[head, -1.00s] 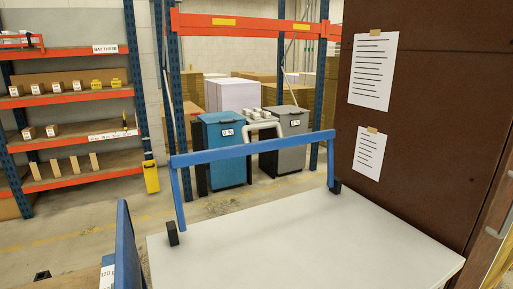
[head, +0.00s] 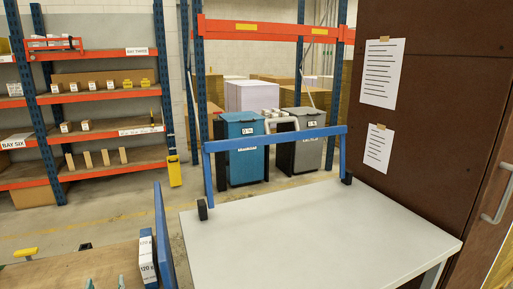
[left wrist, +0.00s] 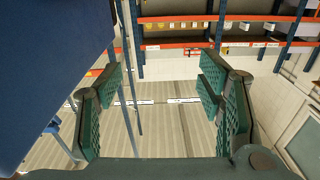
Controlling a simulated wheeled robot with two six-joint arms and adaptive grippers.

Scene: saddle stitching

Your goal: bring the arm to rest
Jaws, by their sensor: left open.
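My left gripper (head: 105,284) shows only as two teal fingertips at the bottom edge of the head view, in front of a wooden bench top. In the left wrist view my left gripper (left wrist: 160,88) has its green ridged fingers wide apart, with nothing between them. Floor and shelving show past the fingers. A dark blue surface (left wrist: 45,60) fills the upper left of that view, close to the fingers. My right gripper is in neither view.
A white-topped table (head: 320,225) with a blue rail (head: 275,138) stands ahead. The wooden bench top (head: 60,272) at lower left has a blue upright panel (head: 163,235) at its right edge. Racks (head: 100,97) stand left, a brown cabinet (head: 440,120) right. Floor between is open.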

